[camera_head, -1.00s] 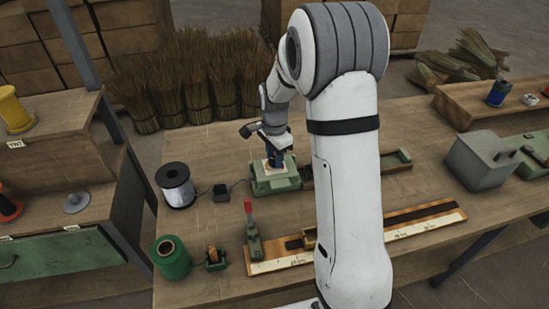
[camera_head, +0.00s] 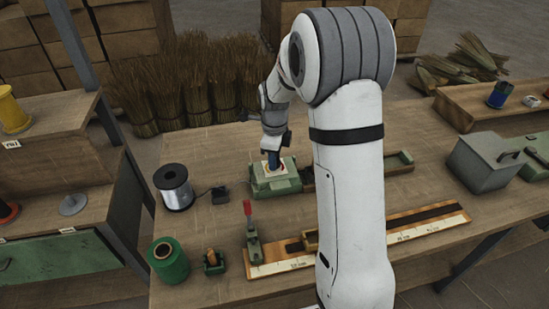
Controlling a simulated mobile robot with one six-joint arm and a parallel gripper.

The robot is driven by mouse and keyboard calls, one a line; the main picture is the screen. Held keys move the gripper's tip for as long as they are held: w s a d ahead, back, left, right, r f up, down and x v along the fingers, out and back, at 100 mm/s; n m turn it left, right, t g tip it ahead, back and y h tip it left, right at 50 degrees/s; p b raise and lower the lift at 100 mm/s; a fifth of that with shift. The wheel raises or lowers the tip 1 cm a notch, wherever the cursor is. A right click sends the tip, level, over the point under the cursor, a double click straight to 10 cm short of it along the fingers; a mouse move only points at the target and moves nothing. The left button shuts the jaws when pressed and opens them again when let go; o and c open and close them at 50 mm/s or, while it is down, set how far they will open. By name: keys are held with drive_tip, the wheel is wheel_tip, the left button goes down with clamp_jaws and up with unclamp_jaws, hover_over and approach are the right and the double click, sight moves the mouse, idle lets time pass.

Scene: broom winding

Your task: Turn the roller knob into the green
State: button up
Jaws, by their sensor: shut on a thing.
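The roller knob sits on top of a green box (camera_head: 274,181) on the workbench, left of my upright arm. A pale dial face with a yellow and blue patch (camera_head: 272,170) shows around the knob's foot. The fingers hide most of the knob. I cannot tell from here where its pointer stands or where the green zone lies.
A wire spool (camera_head: 174,187) stands left of the box. A red-handled lever (camera_head: 251,231) and a long measuring board (camera_head: 430,222) lie nearer. A green spool (camera_head: 167,260) stands at the front left. A grey-green metal box (camera_head: 482,164) stands at the right.

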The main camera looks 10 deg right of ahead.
drive_tip(key=shift+r+m, duration=0.1)
drive_tip(key=shift+m, duration=0.6)
drive_tip(key=o, duration=1)
wheel_tip(320, 180, up, 8)
drive_tip(key=shift+f, duration=0.15)
